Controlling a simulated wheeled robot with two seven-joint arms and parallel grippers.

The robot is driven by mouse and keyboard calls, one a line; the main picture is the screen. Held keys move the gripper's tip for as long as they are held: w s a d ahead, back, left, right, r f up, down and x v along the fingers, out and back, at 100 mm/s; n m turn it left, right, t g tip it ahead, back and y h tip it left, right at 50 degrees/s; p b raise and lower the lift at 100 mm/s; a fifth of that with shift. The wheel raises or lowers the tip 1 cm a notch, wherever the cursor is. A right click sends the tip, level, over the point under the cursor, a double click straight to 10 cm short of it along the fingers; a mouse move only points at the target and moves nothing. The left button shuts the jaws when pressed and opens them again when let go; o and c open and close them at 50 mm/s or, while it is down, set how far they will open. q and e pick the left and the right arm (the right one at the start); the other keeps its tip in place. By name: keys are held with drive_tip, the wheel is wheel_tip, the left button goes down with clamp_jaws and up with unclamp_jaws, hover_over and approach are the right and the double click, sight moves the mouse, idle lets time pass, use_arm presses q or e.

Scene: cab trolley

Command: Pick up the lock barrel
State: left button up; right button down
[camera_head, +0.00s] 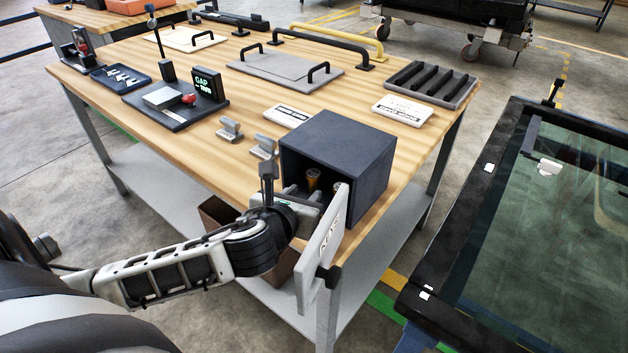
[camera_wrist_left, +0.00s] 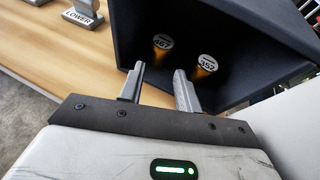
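Two brass-coloured lock barrels with round numbered caps are inside a dark open-fronted box (camera_head: 352,150). In the left wrist view, the barrel marked 467 (camera_wrist_left: 161,47) is at the left, and the other, which seems to read 352 (camera_wrist_left: 206,64), is at the right. My left gripper (camera_wrist_left: 157,72) is open and empty at the box's mouth. Its fingers point inward, just short of the barrels in the picture. My right gripper is not seen.
The box's pale door (camera_head: 322,245) stands open beside my gripper. Grey blocks (camera_head: 230,130) stand left of the box on the wooden table (camera_head: 225,165); one reads LOWER in the wrist view (camera_wrist_left: 82,14). A glazed dark frame (camera_head: 520,220) stands at the right.

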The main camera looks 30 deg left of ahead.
sight(311, 183)
use_arm(q)
drive_tip(key=x, duration=0.6)
drive_tip(key=shift+w+a+r, duration=0.2)
drive_tip(key=shift+w+r, duration=0.05)
drive_tip(key=shift+w, duration=0.2)
clamp_jaws()
